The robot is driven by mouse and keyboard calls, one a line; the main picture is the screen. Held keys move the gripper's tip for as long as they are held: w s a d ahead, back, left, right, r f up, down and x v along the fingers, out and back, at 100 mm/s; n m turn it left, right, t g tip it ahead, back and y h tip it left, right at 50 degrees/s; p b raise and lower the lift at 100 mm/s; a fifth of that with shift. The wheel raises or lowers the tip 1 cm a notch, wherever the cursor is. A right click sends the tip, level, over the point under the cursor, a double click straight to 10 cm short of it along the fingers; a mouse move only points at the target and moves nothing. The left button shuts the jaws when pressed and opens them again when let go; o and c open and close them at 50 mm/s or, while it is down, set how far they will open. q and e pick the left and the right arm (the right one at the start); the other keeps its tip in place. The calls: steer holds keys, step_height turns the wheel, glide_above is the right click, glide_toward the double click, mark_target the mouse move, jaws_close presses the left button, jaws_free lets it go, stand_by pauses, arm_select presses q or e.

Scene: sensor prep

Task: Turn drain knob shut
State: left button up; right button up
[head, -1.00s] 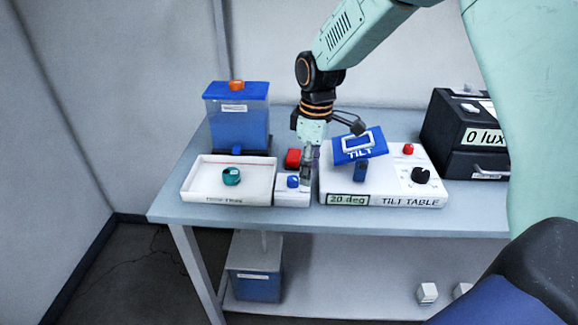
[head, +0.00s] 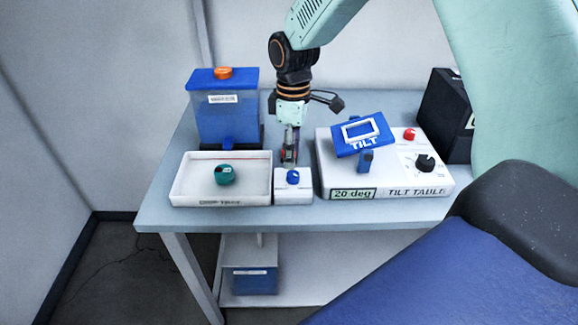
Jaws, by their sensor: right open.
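A blue knob (head: 293,177) sits on top of a small white box (head: 293,196) at the table's front, between the white tray and the tilt table. No readable label marks it as the drain knob. My right gripper (head: 290,158) points down just behind the blue knob, its jaws open and nothing seen between them. Whether it touches the box is unclear. A teal round piece (head: 225,175) with a dark top sits in the white tray (head: 182,187), whose front label is too blurred to read. My left gripper is out of view.
A blue tank (head: 228,120) with an orange cap (head: 223,73) stands behind the tray. The tilt table (head: 391,181), reading 20 deg, is close on the right with a raised blue plate (head: 361,142). A black box (head: 446,115) stands behind it. A blue container (head: 254,279) is on the lower shelf.

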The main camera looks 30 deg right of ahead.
mark_target(293, 174)
steer(key=f, duration=0.5)
steer(key=shift+s+d+f, duration=0.1)
steer(key=shift+d+f, duration=0.1)
steer(key=shift+d, duration=0.1)
steer(key=shift+a+f, duration=0.2)
steer(key=shift+s+a, duration=0.1)
steer(key=shift+d+f, duration=0.1)
steer(key=shift+d, duration=0.15)
steer(key=c, duration=0.4)
steer(key=shift+a, duration=0.15)
jaws_close()
